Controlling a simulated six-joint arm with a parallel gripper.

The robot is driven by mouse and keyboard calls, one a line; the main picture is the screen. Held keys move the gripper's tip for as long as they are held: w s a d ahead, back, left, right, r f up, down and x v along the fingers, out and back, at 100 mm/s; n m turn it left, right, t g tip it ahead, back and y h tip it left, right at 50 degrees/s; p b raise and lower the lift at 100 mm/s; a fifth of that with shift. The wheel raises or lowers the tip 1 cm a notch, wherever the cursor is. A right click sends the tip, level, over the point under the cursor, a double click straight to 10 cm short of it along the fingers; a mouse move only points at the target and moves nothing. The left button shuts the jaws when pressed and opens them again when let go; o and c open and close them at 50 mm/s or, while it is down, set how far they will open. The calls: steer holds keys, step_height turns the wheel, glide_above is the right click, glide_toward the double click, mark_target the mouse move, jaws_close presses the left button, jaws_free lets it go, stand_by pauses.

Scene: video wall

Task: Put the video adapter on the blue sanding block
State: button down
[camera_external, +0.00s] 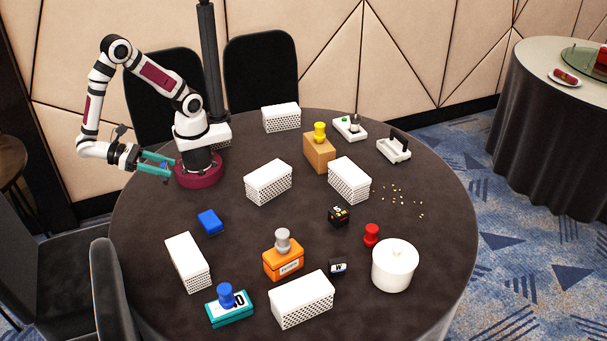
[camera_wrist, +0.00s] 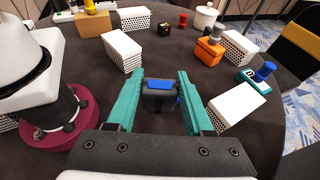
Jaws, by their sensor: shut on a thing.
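My gripper (camera_external: 155,163) has teal fingers and is at the left edge of the table, beside my base. In the wrist view my gripper (camera_wrist: 160,98) is shut on a small dark thing with a bit of blue, which looks like the video adapter (camera_wrist: 157,102). Its lower part is hard to make out. The blue sanding block (camera_external: 210,221) lies flat on the table, to the right of and nearer the camera than my gripper. In the wrist view the blue sanding block (camera_wrist: 160,84) shows just beyond the held thing, which partly covers it. Its top looks bare.
White perforated boxes stand around the block, one (camera_external: 187,262) in front and one (camera_external: 268,182) behind right. An orange box (camera_external: 283,261) with a grey-knobbed stamp and a teal box (camera_external: 229,313) stand nearer the front. A white lidded pot (camera_external: 394,265) is at right. Table around the block is clear.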

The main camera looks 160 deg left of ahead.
steer(key=w+a+f, duration=0.2)
steer(key=a+f, duration=0.1)
steer(key=w+a+f, duration=0.2)
steer(key=a+f, duration=0.1)
steer(key=f, duration=0.1)
steer(key=w+a+f, duration=0.3)
steer(key=f, duration=0.1)
steer(key=shift+a+f, duration=0.1)
steer(key=shift+f, duration=0.1)
steer(key=shift+f, duration=0.15)
steer(key=shift+c, duration=1.4)
jaws_free()
